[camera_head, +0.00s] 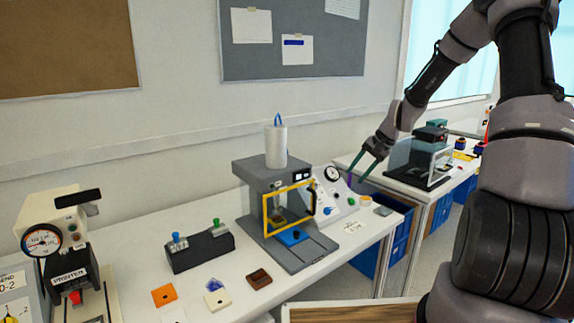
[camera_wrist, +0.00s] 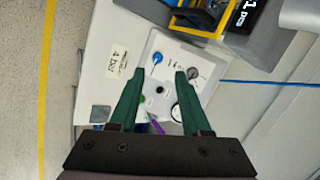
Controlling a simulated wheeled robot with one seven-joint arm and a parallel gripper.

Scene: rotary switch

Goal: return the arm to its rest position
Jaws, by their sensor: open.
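My gripper (camera_head: 356,174) is open and empty, with two green fingers pointing down and left, near the upper right of the sloped control panel (camera_head: 339,189). The wrist view looks down past both fingers (camera_wrist: 161,73) onto the same panel (camera_wrist: 171,53). In that view a blue knob (camera_wrist: 157,57) and a grey knob (camera_wrist: 192,72) show near the fingertips. A black knob (camera_wrist: 160,90) lies in the gap between the fingers. The round gauge (camera_wrist: 176,113) is partly hidden by the right finger. No knob is held.
A grey press (camera_head: 272,190) with a yellow frame stands left of the panel. Another machine (camera_head: 425,155) is on the right table, close to my arm. Blue bins (camera_head: 402,230) sit below.

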